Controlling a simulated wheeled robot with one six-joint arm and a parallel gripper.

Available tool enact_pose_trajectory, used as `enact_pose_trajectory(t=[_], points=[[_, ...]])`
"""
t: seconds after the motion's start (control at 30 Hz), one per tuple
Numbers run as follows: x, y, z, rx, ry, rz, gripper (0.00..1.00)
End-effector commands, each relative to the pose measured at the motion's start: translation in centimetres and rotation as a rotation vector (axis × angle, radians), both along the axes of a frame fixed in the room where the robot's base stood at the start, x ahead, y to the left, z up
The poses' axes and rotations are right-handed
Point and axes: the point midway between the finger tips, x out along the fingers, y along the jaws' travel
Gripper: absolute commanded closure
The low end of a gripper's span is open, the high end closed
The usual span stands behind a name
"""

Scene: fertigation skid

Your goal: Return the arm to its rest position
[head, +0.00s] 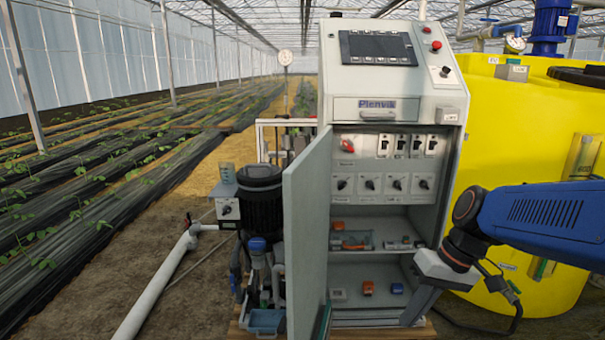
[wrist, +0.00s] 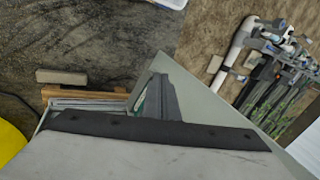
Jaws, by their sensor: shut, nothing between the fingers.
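My gripper (head: 412,314) hangs at the lower right of the head view, tilted down to the left, in front of the lower right edge of the open control cabinet (head: 458,120). It is shut and holds nothing. My blue arm reaches in from the right edge.
A yellow tank (head: 525,120) stands close behind my arm. Small orange and blue parts (head: 368,289) lie on the cabinet shelves. A black pump (head: 260,195) and a white pipe (head: 160,285) stand left of the door. Bare soil lies farther left.

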Motion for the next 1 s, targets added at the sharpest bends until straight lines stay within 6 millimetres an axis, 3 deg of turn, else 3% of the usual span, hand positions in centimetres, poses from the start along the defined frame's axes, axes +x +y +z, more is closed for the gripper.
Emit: enact_pose_trajectory(t=[0.2, 0.53, 1.0], points=[[-3.8, -1.8, 0.3, -0.137, -0.099, -0.064, 1.00], [-8.0, -4.9, 0.5, -0.297, -0.277, -0.171, 1.00], [-9.5, -6.3, 0.6, -0.354, -0.371, -0.228, 1.00]])
